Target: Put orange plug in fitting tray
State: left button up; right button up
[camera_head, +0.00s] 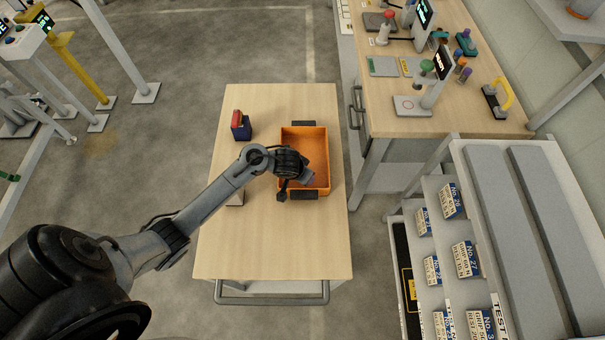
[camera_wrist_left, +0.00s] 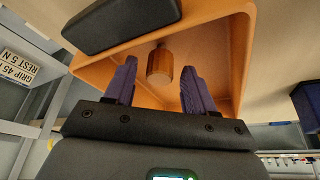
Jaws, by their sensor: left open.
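The orange fitting tray (camera_head: 318,142) stands on the wooden cart top, with black handles on its ends. My left gripper (camera_head: 297,184) is over the near part of the tray. In the left wrist view its purple fingers (camera_wrist_left: 160,82) are spread apart and empty. The orange plug (camera_wrist_left: 160,64), a small brownish-orange cylinder with a narrow stem, shows between and beyond the fingertips, inside the tray walls (camera_wrist_left: 237,55). A clear gap shows on both sides of it. Whether it rests on the tray floor is hard to tell. I cannot make it out in the head view. My right gripper is not in view.
A dark blue block with a red top (camera_head: 240,124) stands left of the tray. A pale object (camera_head: 236,199) is partly hidden under my left arm. The cart's near half (camera_head: 270,245) is clear. A workbench (camera_head: 455,115) and a label rack (camera_head: 440,230) stand to the right.

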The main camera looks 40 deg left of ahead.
pick_arm(q)
jog(key=p+v, duration=0.7)
jog(key=v, duration=0.5)
jog(key=s+d+r+m, duration=0.1)
jog(key=s+d+r, duration=0.2)
jog(key=s, duration=0.5)
jog(key=s+d+r+m, duration=0.2)
jog(key=s+d, duration=0.4)
jog(key=s, duration=0.3)
jog(key=shift+s+r+g+h, duration=0.2)
jog(key=shift+r+g+h, duration=0.15)
jog(key=shift+r, duration=0.25)
notch_tip(320, 180, up, 16)
jog(key=p, duration=1.6)
